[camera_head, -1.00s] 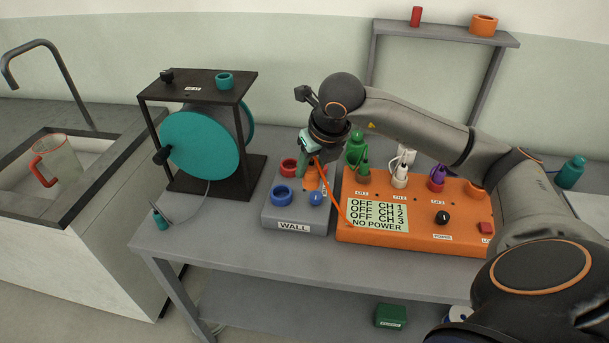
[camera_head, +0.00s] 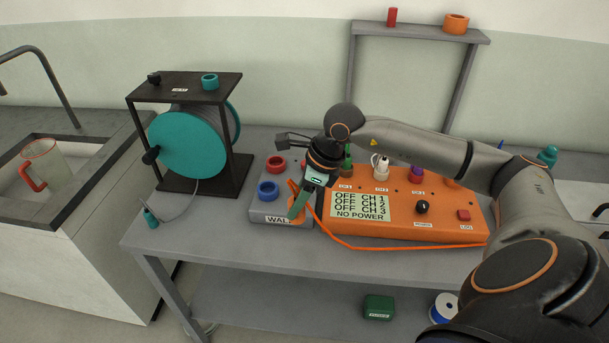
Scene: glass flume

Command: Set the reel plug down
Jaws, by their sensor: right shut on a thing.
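The reel (camera_head: 187,145) is a teal drum in a dark frame at the left of the bench. Its grey cable runs to a small teal plug (camera_head: 150,218) on the bench's front left edge. My right gripper (camera_head: 297,211) points down over the front of the grey WALL box (camera_head: 256,208), well right of that plug. It is shut on a plug, mostly hidden by the fingers, where an orange cable (camera_head: 372,248) ends. Whether the held plug touches the box is unclear. My left gripper is not in view.
Red (camera_head: 275,163) and blue (camera_head: 268,190) rings stand on the WALL box. The orange power box (camera_head: 455,225) with several plugs stands right of it; its display reads NO POWER. The sink (camera_head: 80,200) is at left. Bench front is clear between the reel cable and WALL box.

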